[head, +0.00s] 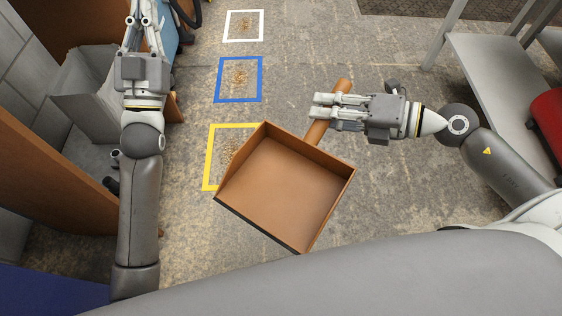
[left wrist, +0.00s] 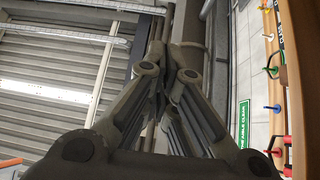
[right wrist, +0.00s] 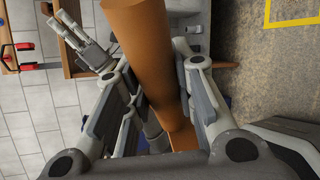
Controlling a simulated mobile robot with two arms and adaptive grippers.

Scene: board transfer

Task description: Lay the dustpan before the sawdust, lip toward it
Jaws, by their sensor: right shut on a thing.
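The brown dustpan (head: 290,185) is held in the air by its round wooden handle (head: 328,112). Its dark lip (head: 258,225) points to the lower left in the head view, and the pan hides part of the yellow frame. My right gripper (head: 322,112) is shut around the handle, which also fills the middle of the right wrist view (right wrist: 150,60). Sawdust lies on the floor in a yellow frame (head: 209,158), a blue frame (head: 218,80) and a white frame (head: 228,25). My left gripper (left wrist: 172,72) looks shut and empty.
A grey bench or shelf (head: 490,75) stands at the right with a red object (head: 548,120) by it. Wooden panels and a grey bin (head: 88,95) line the left side. The carpet floor (head: 300,45) between is clear.

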